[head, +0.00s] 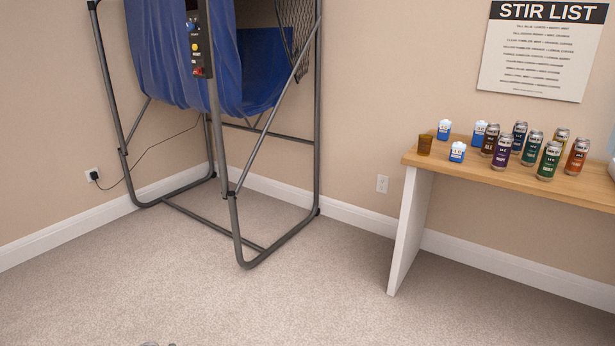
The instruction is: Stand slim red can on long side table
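The long side table (440,163) has a light wood top and a white end panel, and stands against the wall at the right. Several cans stand upright on it. The reddest is an orange-red can (577,156) at the right of the group; it looks about as wide as the others. I see no clearly slimmer red can. A small grey piece shows at the bottom edge, left of centre, perhaps part of my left arm or gripper; its fingers cannot be made out. My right gripper is not in view.
The front right of the top looks bare. An arcade frame (237,215) stands left; carpet between is clear.

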